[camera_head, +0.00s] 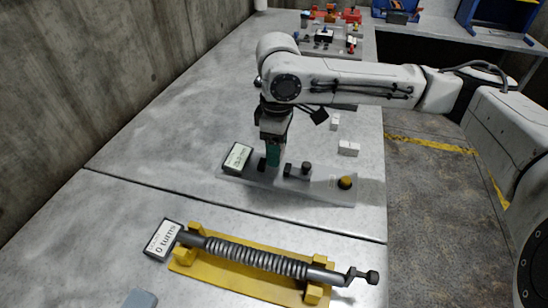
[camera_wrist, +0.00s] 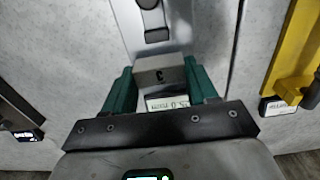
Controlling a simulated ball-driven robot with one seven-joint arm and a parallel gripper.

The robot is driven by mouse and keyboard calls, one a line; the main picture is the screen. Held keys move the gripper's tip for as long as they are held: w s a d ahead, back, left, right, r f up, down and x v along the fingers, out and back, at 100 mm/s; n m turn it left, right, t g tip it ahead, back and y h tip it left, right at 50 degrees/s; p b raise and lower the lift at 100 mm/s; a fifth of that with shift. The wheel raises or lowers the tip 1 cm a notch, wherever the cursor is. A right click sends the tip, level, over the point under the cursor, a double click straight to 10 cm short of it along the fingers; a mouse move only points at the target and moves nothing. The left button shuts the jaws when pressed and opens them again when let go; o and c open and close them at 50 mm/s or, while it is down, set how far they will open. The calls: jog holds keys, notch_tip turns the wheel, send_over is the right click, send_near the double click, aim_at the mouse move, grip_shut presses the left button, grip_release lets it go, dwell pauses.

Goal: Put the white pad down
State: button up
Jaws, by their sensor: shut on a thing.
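My gripper (camera_head: 272,158) points down over the grey metal plate (camera_head: 325,192). In the wrist view its two green fingers (camera_wrist: 163,84) are shut on a pale block with a dark mark, which I take as the white pad (camera_wrist: 160,68). In the head view the fingers and the arm hide the pad. I cannot tell whether the pad touches the plate. A small readout (camera_head: 238,157) stands at the plate's left end, and a readout showing millimetres (camera_wrist: 167,102) shows between the fingers.
A spring on a yellow base (camera_head: 245,265) lies in front, with a "0 turns" display (camera_head: 162,240). The bench to the left is clear.

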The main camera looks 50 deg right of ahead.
jog(key=shift+w+a+f, duration=0.15)
jog(key=shift+w+f, duration=0.1)
jog(key=shift+f, duration=1.7)
jog(key=shift+f, duration=0.1)
jog(key=o, duration=1.1)
jog(key=shift+c, duration=0.2)
notch_tip(320, 180, up, 12)
jog(key=shift+r+p, duration=0.15)
jog(key=shift+p, duration=0.2)
